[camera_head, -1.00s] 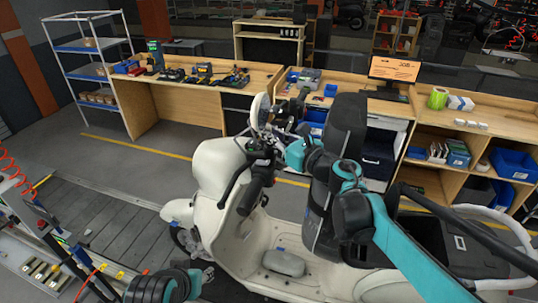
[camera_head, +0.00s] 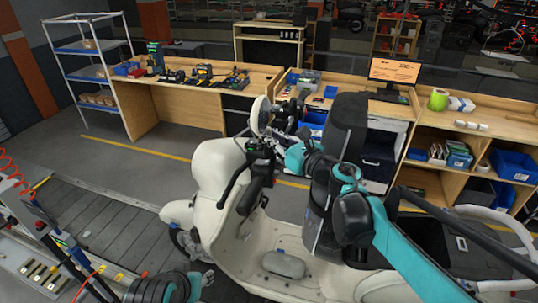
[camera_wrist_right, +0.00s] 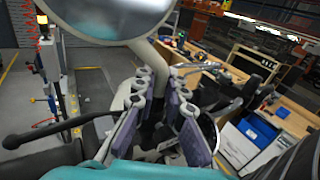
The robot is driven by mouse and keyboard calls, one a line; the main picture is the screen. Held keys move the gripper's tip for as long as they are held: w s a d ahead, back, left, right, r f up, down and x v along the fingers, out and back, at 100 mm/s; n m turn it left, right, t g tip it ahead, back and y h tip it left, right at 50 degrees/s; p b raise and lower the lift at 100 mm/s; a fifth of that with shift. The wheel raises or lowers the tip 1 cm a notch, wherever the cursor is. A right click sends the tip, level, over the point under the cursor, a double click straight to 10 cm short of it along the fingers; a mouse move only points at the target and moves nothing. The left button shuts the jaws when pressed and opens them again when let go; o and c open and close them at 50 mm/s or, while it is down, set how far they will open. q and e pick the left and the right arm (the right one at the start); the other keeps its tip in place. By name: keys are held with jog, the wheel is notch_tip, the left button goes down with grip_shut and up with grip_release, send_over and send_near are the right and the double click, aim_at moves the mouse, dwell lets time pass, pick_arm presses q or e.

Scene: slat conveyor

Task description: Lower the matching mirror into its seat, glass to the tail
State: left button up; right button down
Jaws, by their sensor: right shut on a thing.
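The round mirror (camera_head: 260,115), with a pale rim, stands above the cream scooter's handlebar (camera_head: 258,165) in the head view. In the wrist view its grey glass (camera_wrist_right: 110,12) faces my camera, and its pale stem (camera_wrist_right: 152,62) runs down between the fingers. My right gripper (camera_head: 276,143) is shut on the mirror's stem just above the handlebar; its purple-grey finger pads (camera_wrist_right: 158,120) show in the wrist view. The glass faces roughly toward the scooter's rear. The stem's lower end and the seat are hidden, so contact cannot be told. My left gripper's fingers are out of view.
The scooter (camera_head: 215,175) stands across the slat conveyor (camera_head: 100,225). A black brake lever and grip (camera_wrist_right: 60,128) lie close beside my right gripper. Workbenches (camera_head: 180,100) with tools and bins stand behind. A cable-fitted fixture (camera_head: 60,255) is at the lower left.

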jog(key=shift+s+f, duration=0.1)
jog(key=shift+f, duration=0.15)
jog(key=c, duration=1.5)
grip_release()
jog(key=v, duration=1.2)
